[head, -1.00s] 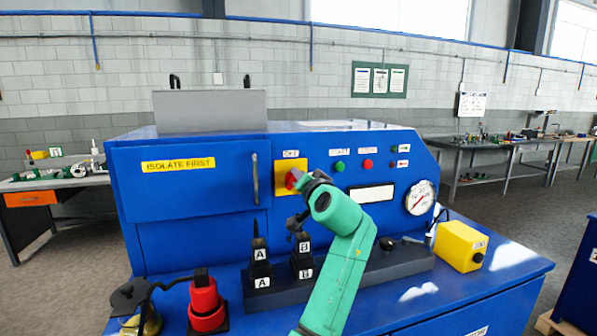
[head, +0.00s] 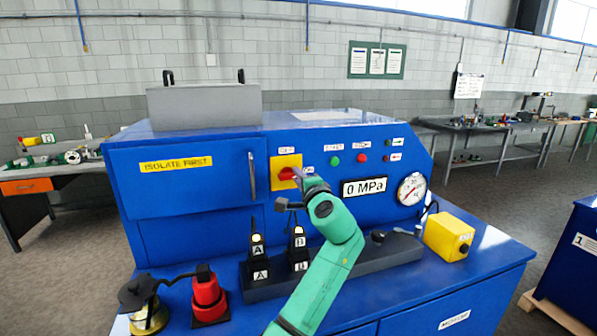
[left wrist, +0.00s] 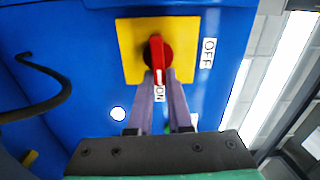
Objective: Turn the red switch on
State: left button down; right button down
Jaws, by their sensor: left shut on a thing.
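The red switch (head: 287,174) sits on a yellow plate (head: 276,184) on the front of the blue machine. In the left wrist view the red knob (left wrist: 157,52) shows its handle in line with the ON label (left wrist: 160,93); the OFF label (left wrist: 208,53) is off to the right. My left gripper (head: 298,177) is at the switch. In the left wrist view its two purple-grey fingers (left wrist: 159,77) are shut on the handle, one on each side. The display (head: 364,188) reads 0 MPa. My right gripper is not in view.
Black units A (head: 259,268) and B (head: 299,259) stand on a dark base below the panel, with small lights showing. Green (head: 335,160) and red (head: 362,158) buttons and a gauge (head: 411,189) are to the right. A yellow box (head: 448,238) stands at the right.

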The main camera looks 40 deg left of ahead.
pick_arm(q)
jog(key=shift+f+m, duration=0.1)
jog(key=shift+m, duration=0.4)
jog(key=c, duration=0.8)
grip_release()
jog(key=shift+c, duration=0.2)
jog(key=b+v, duration=0.5)
jog(key=v, duration=0.9)
jog(key=shift+d, duration=0.25)
jog(key=shift+s, duration=0.15)
